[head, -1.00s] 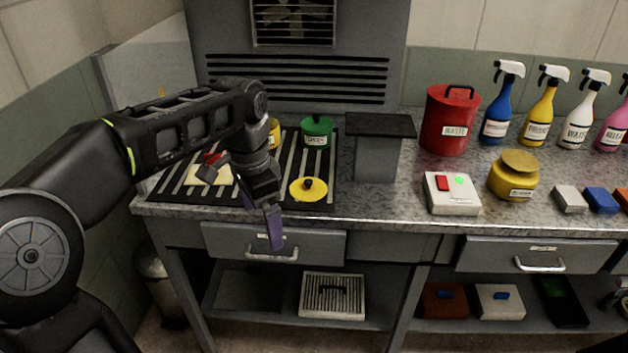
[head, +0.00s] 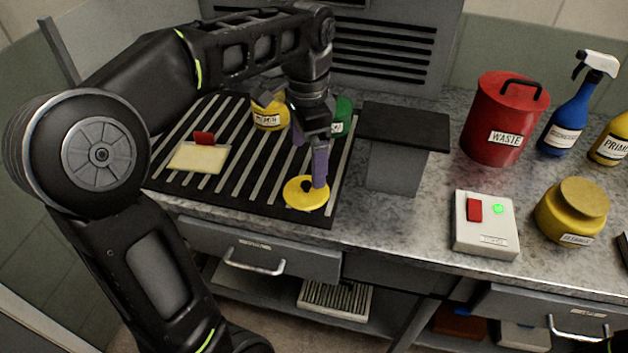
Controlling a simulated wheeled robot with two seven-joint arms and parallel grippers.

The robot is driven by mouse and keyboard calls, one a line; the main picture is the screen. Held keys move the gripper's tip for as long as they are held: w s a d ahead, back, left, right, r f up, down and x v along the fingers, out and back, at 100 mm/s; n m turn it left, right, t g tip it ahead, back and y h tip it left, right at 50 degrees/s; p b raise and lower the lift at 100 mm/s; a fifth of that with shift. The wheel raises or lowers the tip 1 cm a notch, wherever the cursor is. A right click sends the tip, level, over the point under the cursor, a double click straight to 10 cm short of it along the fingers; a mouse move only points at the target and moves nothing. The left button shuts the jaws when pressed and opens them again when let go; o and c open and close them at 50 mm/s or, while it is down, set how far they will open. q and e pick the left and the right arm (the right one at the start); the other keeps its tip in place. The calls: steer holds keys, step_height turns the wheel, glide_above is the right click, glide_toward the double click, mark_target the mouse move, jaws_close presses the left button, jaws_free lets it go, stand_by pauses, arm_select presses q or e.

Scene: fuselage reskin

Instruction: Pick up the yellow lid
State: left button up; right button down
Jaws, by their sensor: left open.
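The yellow lid (head: 296,194) lies flat on the black slatted mat (head: 240,197), near the mat's front right corner. My right gripper is not in view.
On the mat, a yellow jar (head: 268,113) and a partly hidden green jar (head: 343,113) stand behind my gripper. A cream pad with a red part (head: 200,158) lies left. A grey pedestal (head: 397,168), white switch box (head: 486,236) and red waste bin (head: 494,148) stand right.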

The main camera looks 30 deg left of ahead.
mark_target(307, 183)
arm_select(q)
steer(key=shift+s, duration=0.1)
steer(key=shift+f, duration=1.35)
steer(key=shift+a+f, duration=0.1)
steer(key=shift+f, duration=2.5)
steer(key=c, duration=1.2)
